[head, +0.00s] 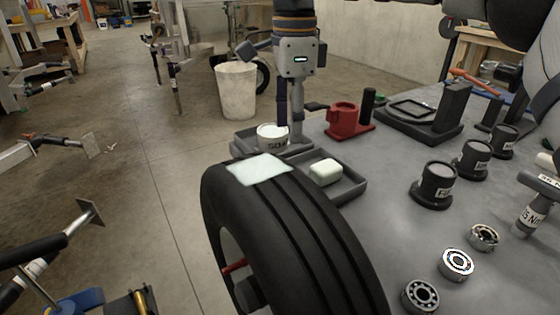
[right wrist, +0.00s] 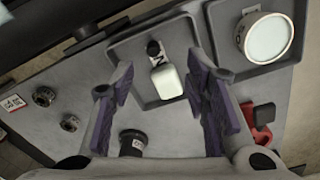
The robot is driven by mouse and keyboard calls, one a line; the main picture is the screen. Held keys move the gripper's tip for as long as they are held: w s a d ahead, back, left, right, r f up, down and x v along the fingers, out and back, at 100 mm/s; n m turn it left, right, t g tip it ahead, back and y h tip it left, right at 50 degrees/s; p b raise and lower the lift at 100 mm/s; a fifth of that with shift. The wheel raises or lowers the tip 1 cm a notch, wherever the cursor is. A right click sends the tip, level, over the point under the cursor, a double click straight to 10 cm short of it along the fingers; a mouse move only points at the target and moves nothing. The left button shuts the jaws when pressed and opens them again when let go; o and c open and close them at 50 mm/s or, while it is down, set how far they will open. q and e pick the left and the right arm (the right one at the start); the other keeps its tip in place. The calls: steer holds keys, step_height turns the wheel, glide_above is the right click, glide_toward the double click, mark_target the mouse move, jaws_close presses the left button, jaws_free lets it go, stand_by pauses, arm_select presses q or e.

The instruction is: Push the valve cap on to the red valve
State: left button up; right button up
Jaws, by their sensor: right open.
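A short red stem (head: 234,267), which looks like the red valve, sticks out at the wheel inside the black tyre (head: 300,225). My right gripper (head: 290,132) points down behind the tyre, near the trays. In the right wrist view its two purple-padded fingers (right wrist: 160,85) are apart, with nothing held between them. A small dark piece (right wrist: 153,48) lies in a grey tray beside a white block (right wrist: 168,82); I cannot tell whether it is the valve cap. No valve cap is clearly identifiable. My left gripper is not in view.
A pale cloth (head: 260,168) lies on the tyre. A round white tub (head: 272,136) stands in a tray (head: 243,139). A red holder (head: 345,120), dark cylinders (head: 437,183) and bearings (head: 457,263) stand on the grey bench (head: 385,215). Floor at left is partly clear.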

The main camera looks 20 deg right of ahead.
steer(key=f, duration=0.3)
steer(key=s+f, duration=0.1)
steer(key=f, duration=0.3)
steer(key=d+f, duration=0.1)
steer(key=f, duration=0.3)
steer(key=shift+s+f, duration=0.2)
steer(key=shift+s, duration=0.1)
steer(key=c, duration=0.8)
